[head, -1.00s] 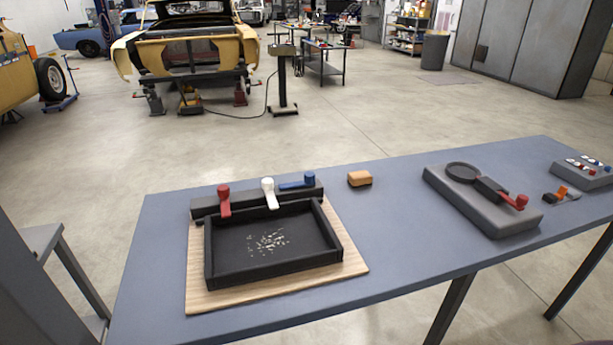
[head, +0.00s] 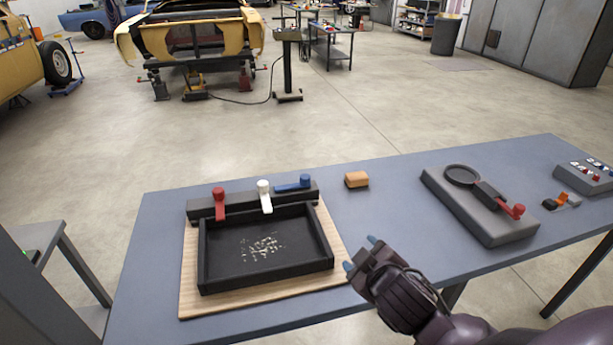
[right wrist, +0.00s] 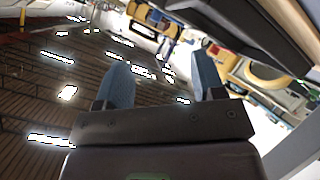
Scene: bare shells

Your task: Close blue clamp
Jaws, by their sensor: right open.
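The blue clamp (head: 293,184) is a blue lever with a round knob on the right end of a black bar (head: 236,205). Its lever lies along the bar, pointing left. The red clamp (head: 219,203) and white clamp (head: 264,196) sit left of it, with levers pointing down toward the black tray (head: 209,276). My right gripper (head: 360,256) is open and empty, right of the tray's front right corner and apart from the clamp. Its two blue fingertips show spread in the right wrist view (right wrist: 162,84). My left gripper is not in view.
The tray rests on a wooden board (head: 192,300) on the blue-grey table (head: 390,200). An orange-brown block (head: 356,180) lies right of the bar. A grey fixture with a red handle (head: 484,222) and a switch box (head: 586,175) stand at the right.

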